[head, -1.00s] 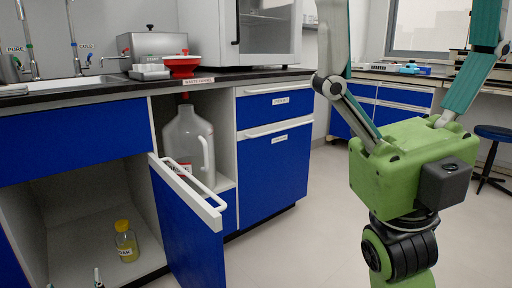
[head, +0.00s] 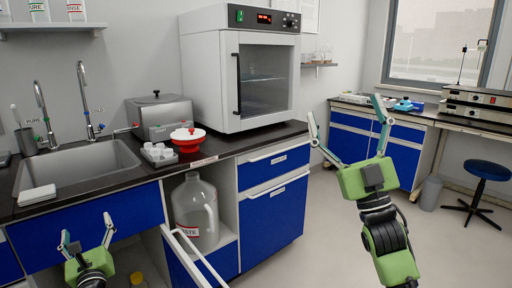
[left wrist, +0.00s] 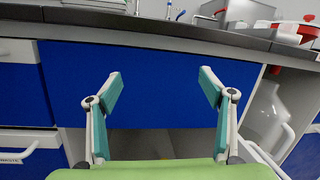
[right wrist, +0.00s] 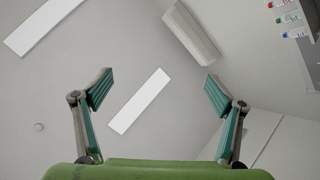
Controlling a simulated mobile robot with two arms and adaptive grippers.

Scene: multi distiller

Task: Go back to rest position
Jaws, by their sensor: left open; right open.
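My left gripper (head: 87,232) is low at the left in the head view, in front of the blue cabinet front (head: 90,225) under the sink. It is open and empty; its spread fingers also show in the left wrist view (left wrist: 155,90). My right gripper (head: 345,122) is raised at the right of the head view, over open floor. It is open and empty, and points up at the ceiling in the right wrist view (right wrist: 155,88).
A white cabinet door (head: 196,254) stands open near my left gripper, beside a large waste jug (head: 196,212). A yellow-capped bottle (head: 137,279) is partly visible below. An oven (head: 240,70) stands on the counter.

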